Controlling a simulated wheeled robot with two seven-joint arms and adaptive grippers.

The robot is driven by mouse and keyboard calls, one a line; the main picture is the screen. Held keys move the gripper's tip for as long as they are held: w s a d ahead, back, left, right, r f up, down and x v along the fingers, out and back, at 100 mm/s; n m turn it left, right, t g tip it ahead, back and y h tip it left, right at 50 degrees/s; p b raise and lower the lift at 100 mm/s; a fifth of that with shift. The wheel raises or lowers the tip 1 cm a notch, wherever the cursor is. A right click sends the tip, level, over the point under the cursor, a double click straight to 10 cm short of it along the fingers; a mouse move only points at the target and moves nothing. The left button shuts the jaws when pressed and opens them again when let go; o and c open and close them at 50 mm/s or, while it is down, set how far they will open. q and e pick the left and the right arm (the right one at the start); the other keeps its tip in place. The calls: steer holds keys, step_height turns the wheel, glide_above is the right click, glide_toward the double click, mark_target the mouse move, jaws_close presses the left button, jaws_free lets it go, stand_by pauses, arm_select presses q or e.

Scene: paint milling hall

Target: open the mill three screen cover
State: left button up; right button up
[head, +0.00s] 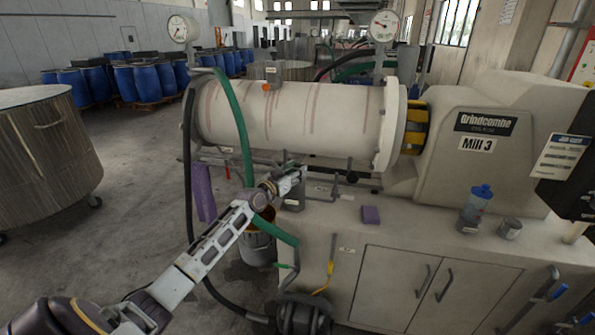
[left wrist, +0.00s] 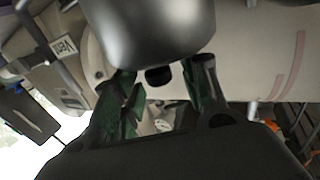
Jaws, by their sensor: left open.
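Mill 3 (head: 480,145) stands at the right, with a pale barrel (head: 300,115) lying level to its left. My left gripper (head: 296,182) is below the barrel's front side, by the small pipework and fittings (head: 335,190). In the left wrist view, its open fingers (left wrist: 163,90) point at a smooth grey rounded metal body (left wrist: 150,30). A dark knob-like part (left wrist: 158,76) shows between the fingertips; I cannot tell whether they touch it. No part is clearly marked as the screen cover, and my arm hides some of the fittings. My right gripper is out of view.
A bucket (head: 258,245) stands below. A "Vent" tag (left wrist: 65,46) shows nearby.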

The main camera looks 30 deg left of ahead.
arm_select(q)
steer(key=shift+w+d, duration=0.1)
steer(key=shift+w, duration=0.45)
jaws_close()
